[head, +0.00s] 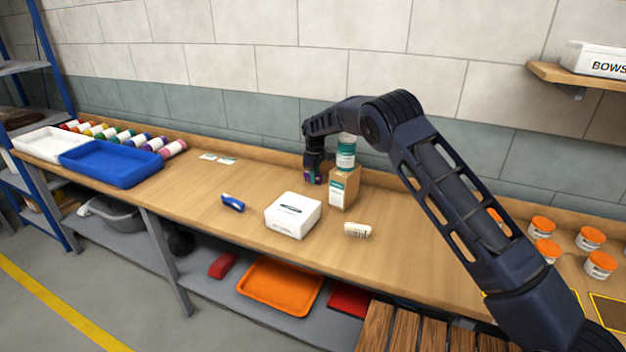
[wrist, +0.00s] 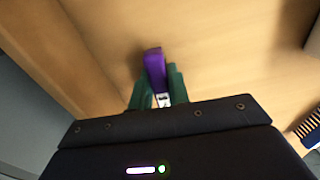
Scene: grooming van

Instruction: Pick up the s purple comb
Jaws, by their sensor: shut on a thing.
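The purple comb (wrist: 155,68) is between the green fingers of my gripper (wrist: 157,95) in the wrist view. My gripper is shut on it. A small white mark shows near its lower end. I cannot tell whether the comb touches the bench top.
A cardboard box (head: 344,188) with a teal-labelled jar (head: 346,152) on it stands just right of my gripper. A white box (head: 293,214), a blue comb or brush (head: 232,203) and a white item (head: 357,231) lie nearer the front. The bench's left middle is mostly clear.

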